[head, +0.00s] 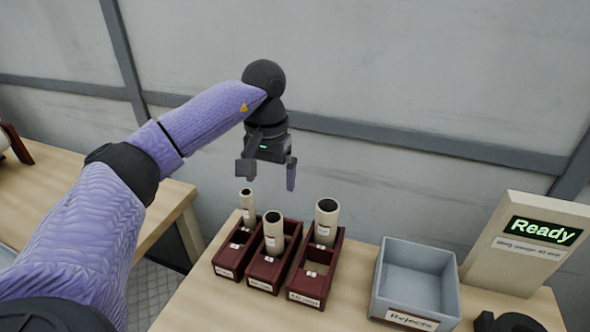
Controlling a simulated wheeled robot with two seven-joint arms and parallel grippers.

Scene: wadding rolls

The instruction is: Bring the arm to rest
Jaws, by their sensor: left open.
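My left gripper (268,182) is open and empty, fingers down, in the air above and behind the rolls. Its purple arm comes in from the left. Three dark red wooden holders stand side by side on the table: left (226,268), middle (262,279) and right (307,293). The fingers are apart from the rolls. My right gripper cannot be made out.
A grey bin (412,293) labelled Rejects stands right of the holders and looks empty. A beige sign (510,256) reading Ready stands at the far right. A dark shape shows at the bottom right edge. Another wooden table (75,172) is at the left, with a gap between.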

